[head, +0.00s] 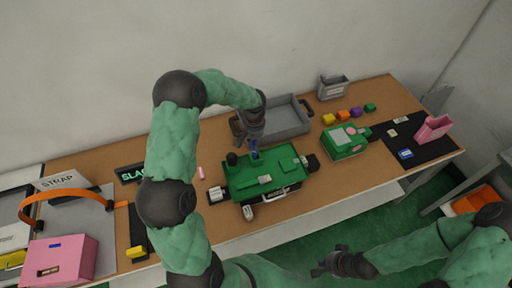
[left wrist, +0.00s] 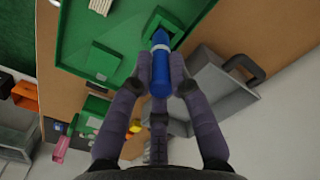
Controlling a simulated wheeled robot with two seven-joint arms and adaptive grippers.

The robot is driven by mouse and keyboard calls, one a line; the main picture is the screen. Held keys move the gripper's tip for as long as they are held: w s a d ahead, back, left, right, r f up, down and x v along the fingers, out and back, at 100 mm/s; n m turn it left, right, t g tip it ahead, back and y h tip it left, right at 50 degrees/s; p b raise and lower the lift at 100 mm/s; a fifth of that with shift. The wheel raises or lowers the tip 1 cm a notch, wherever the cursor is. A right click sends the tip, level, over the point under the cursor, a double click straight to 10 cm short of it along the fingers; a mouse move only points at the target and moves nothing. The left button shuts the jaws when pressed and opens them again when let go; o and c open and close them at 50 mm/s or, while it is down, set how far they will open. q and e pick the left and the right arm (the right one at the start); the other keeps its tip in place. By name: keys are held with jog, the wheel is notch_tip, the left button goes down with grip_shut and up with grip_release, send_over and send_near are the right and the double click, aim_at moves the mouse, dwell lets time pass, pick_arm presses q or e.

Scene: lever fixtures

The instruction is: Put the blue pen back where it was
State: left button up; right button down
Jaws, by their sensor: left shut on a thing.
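The blue pen (left wrist: 160,72) has a pale ring near its tip and sits between the two fingers of my left gripper (left wrist: 160,75) in the left wrist view. In the head view the pen (head: 254,155) is a small blue bit under my left gripper (head: 252,146), at the back edge of the green fixture (head: 282,171). The gripper is shut on the pen. I cannot tell whether the pen touches the fixture. My right gripper (head: 326,266) is low in the head view, in front of the table and away from the pen; its finger opening is unclear.
A grey tray (head: 288,122) lies behind the green fixture. A second green device (head: 345,141), coloured blocks (head: 342,115), a grey bin (head: 333,88) and a dark mat with a pink holder (head: 433,129) are to the right. A pink box (head: 62,262) stands at the left.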

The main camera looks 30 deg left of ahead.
pick_arm(q)
jog(key=f, duration=0.2)
jog(key=w+f, duration=0.1)
jog(key=f, duration=0.1)
jog(key=shift+w+f, duration=0.1)
jog(key=shift+f, duration=0.1)
jog(key=shift+f, duration=0.2)
jog(key=o, duration=0.8)
jog(key=shift+o, duration=0.2)
jog(key=shift+r, duration=0.1)
